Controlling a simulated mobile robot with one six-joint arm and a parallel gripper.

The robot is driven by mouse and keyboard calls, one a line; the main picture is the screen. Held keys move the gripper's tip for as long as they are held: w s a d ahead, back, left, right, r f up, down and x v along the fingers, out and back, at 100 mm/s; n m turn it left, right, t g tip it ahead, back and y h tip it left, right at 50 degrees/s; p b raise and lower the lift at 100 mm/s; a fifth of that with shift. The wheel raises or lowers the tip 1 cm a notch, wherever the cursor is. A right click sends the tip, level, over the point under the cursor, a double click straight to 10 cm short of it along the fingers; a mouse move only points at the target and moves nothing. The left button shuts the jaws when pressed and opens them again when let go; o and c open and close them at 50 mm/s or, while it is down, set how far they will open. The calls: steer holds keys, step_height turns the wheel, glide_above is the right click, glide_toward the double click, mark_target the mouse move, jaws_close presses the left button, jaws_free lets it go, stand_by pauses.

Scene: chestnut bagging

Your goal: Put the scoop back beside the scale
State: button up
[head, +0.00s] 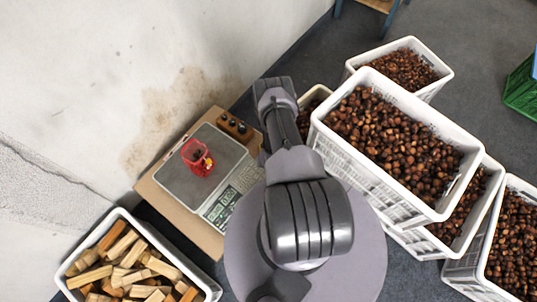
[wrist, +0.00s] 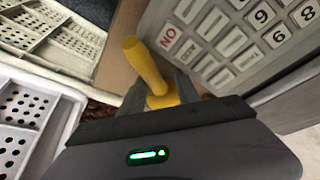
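The scale (head: 203,168) stands on a cardboard-coloured board, with a red net bag (head: 197,156) on its plate. In the wrist view its keypad (wrist: 225,40) fills the upper right. The yellow handle of the scoop (wrist: 147,66) shows in the wrist view, tilted, just left of the keypad. My gripper (wrist: 160,92) has its grey fingers close on either side of the handle and appears shut on it. The scoop's bowl is hidden behind the gripper body. In the head view my arm hides the gripper and scoop.
White crates of chestnuts (head: 455,170) stand to the right, some stacked. A crate of wood blocks (head: 212,289) is at lower left. A wooden block with dark round knobs (head: 235,127) sits behind the scale. A white perforated crate (wrist: 62,110) lies close left of my gripper.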

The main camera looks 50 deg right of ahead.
steer(key=w+p+v, duration=0.1)
steer(key=p+v, duration=0.6)
steer(key=v, duration=0.5)
steer(key=w+d+r, duration=0.1)
steer(key=w+r, duration=0.5)
steer(key=r, duration=0.4)
steer(key=w+d+r, duration=0.2)
steer(key=w+r, duration=0.4)
steer(key=r, duration=0.3)
steer(key=w+a+r+n+t, duration=0.1)
steer(key=w+a+r, duration=0.2)
steer(key=r, duration=0.6)
steer(key=w+a+r, duration=0.2)
steer(key=a+r, duration=0.1)
steer(key=r, duration=0.6)
steer(key=s+a+r+n+t+y, duration=0.1)
steer(key=s+a+r, duration=0.2)
steer(key=a+r, duration=0.6)
steer(key=s+a+r+y, duration=0.1)
steer(key=s+a+r, duration=0.3)
steer(key=r, duration=0.8)
steer(key=s+a+r+y, duration=0.1)
steer(key=s+a+r, duration=0.2)
steer(key=s+a, duration=0.2)
steer(key=s+a+r+n+y, duration=0.1)
steer(key=s+a+r, duration=0.3)
steer(key=s, duration=0.6)
steer(key=shift+a+r+n+y, duration=0.3)
steer(key=shift+a+y, duration=0.1)
steer(key=shift+a, duration=0.7)
